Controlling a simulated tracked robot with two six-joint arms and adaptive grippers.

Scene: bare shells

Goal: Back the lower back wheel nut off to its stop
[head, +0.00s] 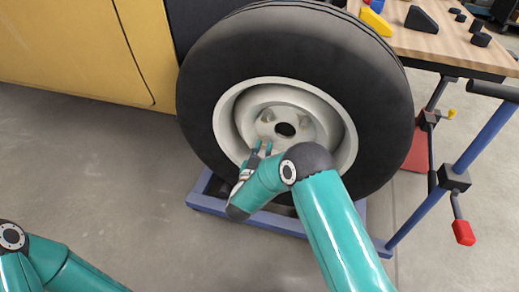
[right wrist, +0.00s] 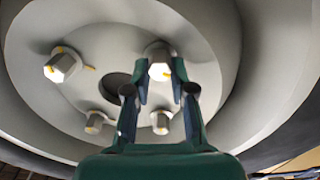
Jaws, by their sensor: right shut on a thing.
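The wheel (head: 390,100) has a black tyre and a pale rim with a round centre hole. In the right wrist view several hex nuts sit around this hole, with yellow marks on nuts and hub. My right gripper (head: 263,148) reaches the lower left part of the hub in the head view. In the right wrist view my right gripper (right wrist: 160,68) is shut on one nut (right wrist: 159,70), a finger on either side. Its yellow mark shows between the fingers. The head view hides this nut. My left gripper is out of view; only part of that arm shows.
Another nut (right wrist: 62,66) is to the left, and two more (right wrist: 95,122) (right wrist: 160,122) show beyond the hole. The wheel stands in a blue frame (head: 207,202). A yellow panel (head: 70,50) is behind left, a wooden bench (head: 460,45) at right. Floor at left is clear.

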